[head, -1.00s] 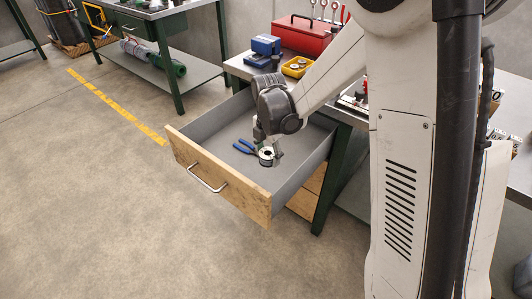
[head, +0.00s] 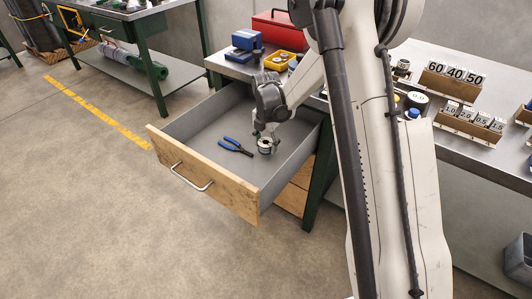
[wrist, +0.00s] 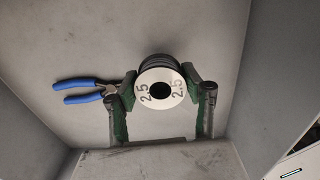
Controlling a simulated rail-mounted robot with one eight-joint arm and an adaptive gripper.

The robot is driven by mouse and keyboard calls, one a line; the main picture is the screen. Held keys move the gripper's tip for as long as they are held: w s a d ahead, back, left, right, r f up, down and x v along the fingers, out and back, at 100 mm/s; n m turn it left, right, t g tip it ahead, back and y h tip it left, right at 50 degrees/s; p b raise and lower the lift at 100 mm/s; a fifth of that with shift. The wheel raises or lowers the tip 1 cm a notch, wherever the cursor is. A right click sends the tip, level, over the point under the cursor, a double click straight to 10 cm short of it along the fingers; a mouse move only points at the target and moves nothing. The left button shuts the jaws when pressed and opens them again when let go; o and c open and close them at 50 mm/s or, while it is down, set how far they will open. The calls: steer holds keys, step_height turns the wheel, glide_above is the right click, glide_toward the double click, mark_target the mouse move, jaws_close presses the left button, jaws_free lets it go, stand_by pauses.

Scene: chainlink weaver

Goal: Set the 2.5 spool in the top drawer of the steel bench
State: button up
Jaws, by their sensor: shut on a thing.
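The 2.5 spool (wrist: 174,100) has a white face marked "2.5" and a dark winding, and it also shows in the head view (head: 265,148). My gripper (wrist: 160,84) is shut on the spool, with a green-padded finger on each side of it. In the head view my gripper (head: 265,138) points down into the open top drawer (head: 203,130), which has a wooden front and grey inside. The spool is inside the drawer, at or close to its floor; I cannot tell whether it touches.
Blue-handled pliers (head: 236,147) lie on the drawer floor just left of the spool. A red toolbox (head: 273,30), a yellow bin (head: 285,62) and number-block racks (head: 452,84) stand on the steel bench (head: 430,60).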

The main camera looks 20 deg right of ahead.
mark_target(266, 157)
steer(key=shift+f+b, duration=0.55)
steer(key=shift+f, duration=1.35)
steer(key=shift+f, duration=0.15)
steer(key=o, duration=1.4)
